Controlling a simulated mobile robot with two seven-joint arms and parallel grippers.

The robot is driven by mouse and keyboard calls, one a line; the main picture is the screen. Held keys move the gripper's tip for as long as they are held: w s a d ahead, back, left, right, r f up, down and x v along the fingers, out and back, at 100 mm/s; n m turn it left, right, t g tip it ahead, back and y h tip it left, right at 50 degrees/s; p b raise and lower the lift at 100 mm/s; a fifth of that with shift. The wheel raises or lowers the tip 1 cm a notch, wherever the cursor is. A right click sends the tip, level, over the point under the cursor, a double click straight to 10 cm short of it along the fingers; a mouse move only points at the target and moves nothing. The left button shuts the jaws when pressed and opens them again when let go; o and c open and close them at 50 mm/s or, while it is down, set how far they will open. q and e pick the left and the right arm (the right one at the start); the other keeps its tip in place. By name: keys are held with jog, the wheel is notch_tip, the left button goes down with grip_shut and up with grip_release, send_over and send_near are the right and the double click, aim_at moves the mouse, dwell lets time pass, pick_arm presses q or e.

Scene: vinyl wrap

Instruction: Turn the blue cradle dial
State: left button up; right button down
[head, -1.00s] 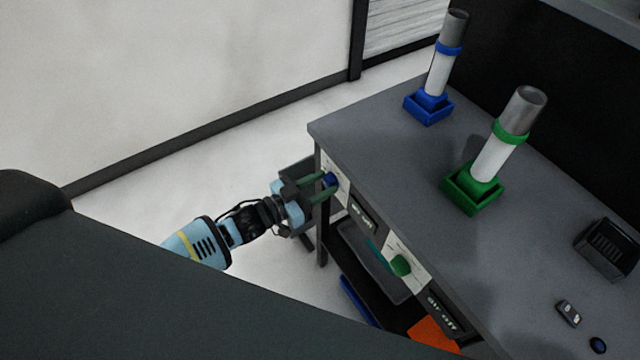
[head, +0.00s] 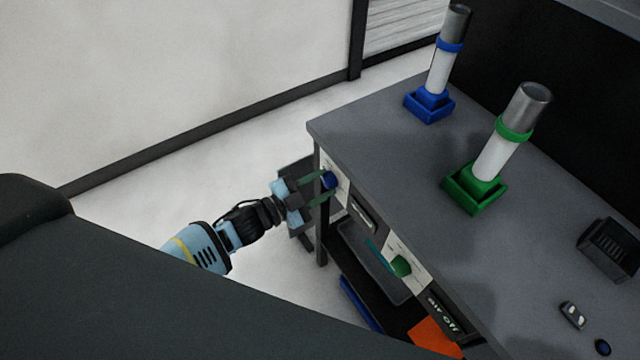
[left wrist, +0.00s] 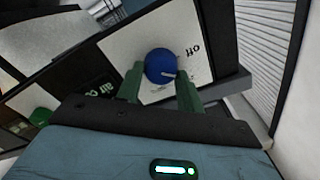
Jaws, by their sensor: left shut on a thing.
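The blue cradle dial (head: 329,180) sits on a white panel at the near left end of the bench front. My left gripper (head: 324,186) reaches it from the left, with a green finger on either side of the dial, shut on it. In the left wrist view the round blue dial (left wrist: 160,66) lies between the fingertips (left wrist: 158,82). A short white mark on it points to the right. The blue cradle (head: 430,106) stands on the bench top and holds a tilted tube (head: 441,68). My right gripper is not in view.
A green cradle (head: 474,192) with a tilted tube stands on the bench (head: 380,130). A shelf with trays lies below. The floor left of the bench is clear.

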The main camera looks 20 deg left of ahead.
pick_arm(q)
jog(key=m+b, duration=0.1)
jog(key=m, duration=0.3)
jog(key=shift+s+f+m, duration=0.1)
jog(key=shift+f+m, duration=0.05)
jog(key=shift+m, duration=0.15)
jog(key=m+b, duration=0.1)
jog(key=m, duration=0.2)
jog(key=shift+f+m, duration=0.1)
jog(key=shift+m, duration=0.3)
jog(key=m+b, duration=0.1)
jog(key=m, duration=0.2)
jog(key=m+b, duration=0.1)
jog(key=m, duration=0.3)
jog(key=shift+f, duration=0.1)
jog(key=shift+m, duration=0.3)
jog(key=shift+b, duration=0.35)
jog(key=o, duration=0.9)
jog(key=shift+o, duration=0.4)
